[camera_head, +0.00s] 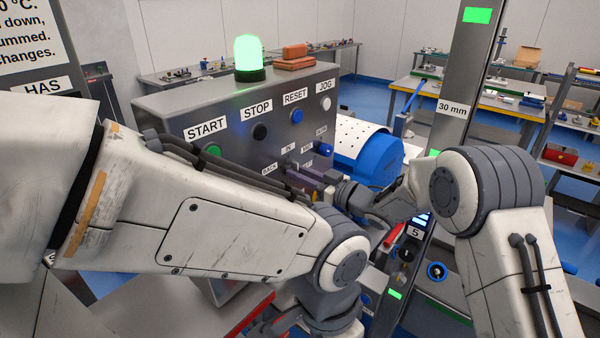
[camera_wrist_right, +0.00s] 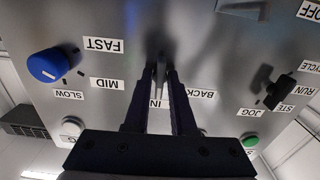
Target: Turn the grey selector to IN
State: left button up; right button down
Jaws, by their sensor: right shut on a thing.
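The grey selector (camera_wrist_right: 160,72) is on the grey panel of the control box, between the fingers of my right gripper (camera_wrist_right: 160,82) in the right wrist view. The fingers are closed on it and hide most of its knob, so I cannot tell its exact pointing. The IN label (camera_wrist_right: 157,103) and BACK label (camera_wrist_right: 202,94) lie close by; the view is upside down. In the head view my right gripper (camera_head: 318,178) reaches the panel from the right, below the JOG button. My left arm crosses the lower left of the head view; its fingers are not visible.
A blue selector (camera_wrist_right: 47,66) with FAST, MID and SLOW labels and a black selector (camera_wrist_right: 279,89) sit on either side. START (camera_head: 211,150), STOP, RESET and JOG buttons line the box (camera_head: 160,110). A green lamp (camera_head: 249,58) stands on top. A blue drum (camera_head: 380,160) is to the right.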

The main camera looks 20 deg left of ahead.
jog(key=shift+f+m, duration=0.1)
jog(key=shift+m, duration=0.2)
jog(key=c, duration=0.8)
grip_release()
jog(key=shift+d, duration=0.1)
jog(key=shift+o, duration=0.2)
jog(key=b+v, duration=0.4)
jog(key=v, duration=0.6)
jog(key=shift+d, duration=0.2)
